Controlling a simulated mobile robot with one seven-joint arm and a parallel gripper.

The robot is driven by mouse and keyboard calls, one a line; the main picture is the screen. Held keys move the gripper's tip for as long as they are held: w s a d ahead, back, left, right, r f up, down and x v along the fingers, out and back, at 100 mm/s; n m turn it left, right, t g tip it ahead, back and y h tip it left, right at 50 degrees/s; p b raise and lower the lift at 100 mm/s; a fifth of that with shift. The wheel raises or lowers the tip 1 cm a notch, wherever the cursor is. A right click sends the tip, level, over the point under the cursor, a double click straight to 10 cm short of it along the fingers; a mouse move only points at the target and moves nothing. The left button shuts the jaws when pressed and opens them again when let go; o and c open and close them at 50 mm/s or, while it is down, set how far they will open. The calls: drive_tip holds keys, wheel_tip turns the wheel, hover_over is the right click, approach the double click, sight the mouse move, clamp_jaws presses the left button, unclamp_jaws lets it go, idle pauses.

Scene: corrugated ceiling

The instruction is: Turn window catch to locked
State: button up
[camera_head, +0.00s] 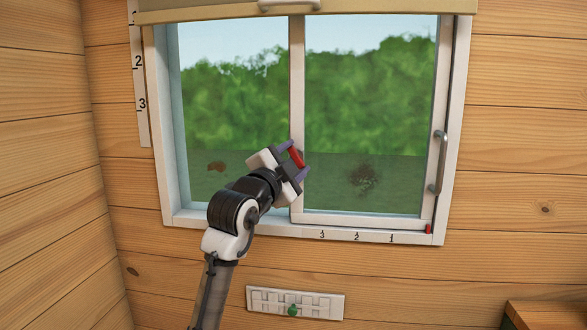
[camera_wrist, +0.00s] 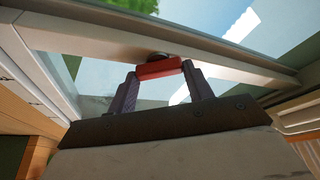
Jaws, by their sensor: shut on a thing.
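The red window catch (camera_head: 296,158) sits on the upright bar between the two panes of the window (camera_head: 297,90). It also shows in the wrist view (camera_wrist: 158,68), with a dark round pivot behind it against the pale bar (camera_wrist: 110,45). My gripper (camera_head: 295,160) is at the catch, and its two purple-grey fingers are shut on the red handle, one on each side. In the wrist view my gripper (camera_wrist: 159,78) holds the handle between its fingertips. In the head view the handle is tilted, its top leaning left.
A grey pull handle (camera_head: 438,162) is on the window's right frame, with a small red piece (camera_head: 429,229) below it. A slotted plate with a green knob (camera_head: 293,309) is on the wall below. A blind (camera_head: 300,10) hangs above, and a wooden ledge (camera_head: 550,315) is at lower right.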

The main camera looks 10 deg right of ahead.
drive_tip(key=m+g, duration=0.2)
drive_tip(key=m, duration=0.2)
drive_tip(key=shift+r+m, duration=0.1)
drive_tip(key=shift+m, duration=0.2)
drive_tip(key=shift+m+y, duration=0.4)
drive_tip(key=shift+m, duration=0.5)
drive_tip(key=o, duration=1)
drive_tip(key=b+v, duration=0.1)
drive_tip(key=v, duration=0.6)
drive_tip(key=b+v, duration=0.2)
drive_tip(key=v, duration=0.4)
drive_tip(key=shift+s+a+r, duration=0.2)
drive_tip(key=shift+a+r, duration=0.05)
drive_tip(key=shift+a, duration=0.2)
